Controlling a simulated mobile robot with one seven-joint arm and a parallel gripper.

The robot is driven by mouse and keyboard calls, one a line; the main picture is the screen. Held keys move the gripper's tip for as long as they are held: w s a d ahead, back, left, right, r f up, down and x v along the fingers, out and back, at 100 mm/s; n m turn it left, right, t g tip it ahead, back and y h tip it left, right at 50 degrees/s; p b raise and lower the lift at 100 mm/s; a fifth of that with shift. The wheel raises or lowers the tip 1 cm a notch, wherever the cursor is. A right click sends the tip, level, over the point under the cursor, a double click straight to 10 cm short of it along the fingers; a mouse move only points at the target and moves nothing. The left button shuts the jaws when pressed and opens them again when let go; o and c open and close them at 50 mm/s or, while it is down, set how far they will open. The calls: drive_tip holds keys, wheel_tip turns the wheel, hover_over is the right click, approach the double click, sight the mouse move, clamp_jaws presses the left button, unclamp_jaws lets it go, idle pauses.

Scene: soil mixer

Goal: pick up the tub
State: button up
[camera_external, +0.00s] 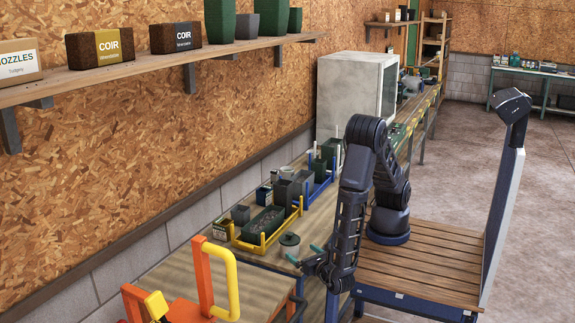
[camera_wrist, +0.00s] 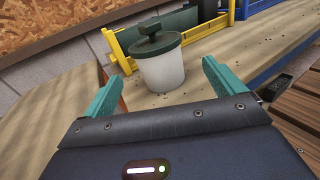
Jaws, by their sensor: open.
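The tub (camera_external: 290,245) stands upright on the wooden bench, just right of the yellow-railed tray. In the wrist view the tub (camera_wrist: 163,70) is a whitish, tapered pot with a dark green lid and a raised knob. My gripper (camera_external: 304,254) is over the bench, close to the tub. In the wrist view its two teal fingers (camera_wrist: 160,75) are spread wide, one on each side of the tub in the picture. The tub is a little beyond the fingertips, and no contact shows. The tub's far side is hidden.
The yellow-railed tray (camera_external: 258,248) with a dark planter lies directly behind the tub. Several pots and a blue-railed tray (camera_external: 319,190) stand farther along the bench. An orange frame with a yellow handle (camera_external: 232,285) is near the front. Bare bench (camera_wrist: 60,145) lies left of the tub.

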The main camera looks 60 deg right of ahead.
sight(295, 248)
drive_tip(key=shift+x, duration=3.85)
drive_tip(key=shift+a+r, duration=0.15)
drive_tip(key=c, duration=1)
drive_tip(key=shift+r, duration=0.1)
